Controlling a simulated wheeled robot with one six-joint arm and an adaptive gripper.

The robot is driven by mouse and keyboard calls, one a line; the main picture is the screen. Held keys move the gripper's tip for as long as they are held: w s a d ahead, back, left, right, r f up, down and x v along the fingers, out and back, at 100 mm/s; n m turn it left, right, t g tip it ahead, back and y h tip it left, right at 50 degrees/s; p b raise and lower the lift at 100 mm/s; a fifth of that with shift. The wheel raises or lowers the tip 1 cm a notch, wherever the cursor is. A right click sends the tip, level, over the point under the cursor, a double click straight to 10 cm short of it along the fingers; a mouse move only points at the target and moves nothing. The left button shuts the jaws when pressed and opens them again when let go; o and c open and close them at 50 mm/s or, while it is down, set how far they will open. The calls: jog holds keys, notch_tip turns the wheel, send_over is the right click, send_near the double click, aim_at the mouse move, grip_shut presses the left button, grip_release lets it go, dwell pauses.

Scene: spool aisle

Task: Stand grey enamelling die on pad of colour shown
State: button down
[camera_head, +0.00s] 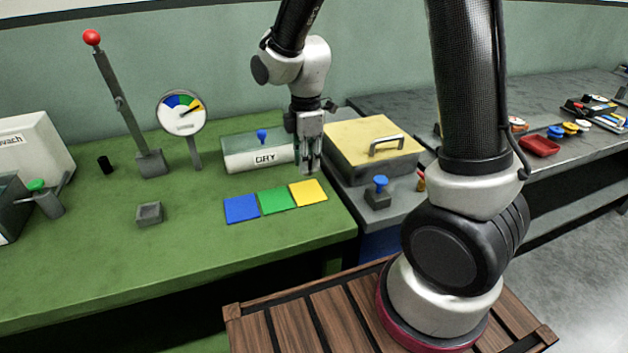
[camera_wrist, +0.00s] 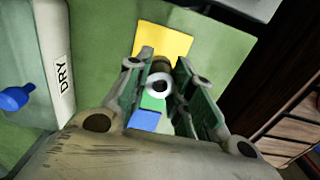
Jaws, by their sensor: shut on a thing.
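My gripper (camera_head: 310,168) is over the green bench, just behind the yellow pad (camera_head: 308,193). In the wrist view my gripper (camera_wrist: 158,66) is shut on a small round piece, taken as the die (camera_wrist: 160,84), with a pale ring and dark centre at its near end. The head view hardly shows the die between the fingers. In the wrist view the yellow pad (camera_wrist: 163,40) lies beyond it. The green pad (camera_head: 277,200) and blue pad (camera_head: 241,208) lie in a row to the left. The dial (camera_head: 182,112) has its needle in the yellow sector.
A box marked DRY (camera_head: 257,155) stands close left of my gripper; a yellow-lidded box (camera_head: 372,143) stands right. A blue-knobbed block (camera_head: 378,192) sits in front of that. A red-knobbed lever (camera_head: 120,105) and small grey holder (camera_head: 150,213) are left. Bench in front of the pads is clear.

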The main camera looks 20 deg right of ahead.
jog(key=shift+f, duration=2.8)
jog(key=c, duration=1.2)
grip_release()
jog(key=shift+f, duration=0.1)
jog(key=shift+c, duration=0.2)
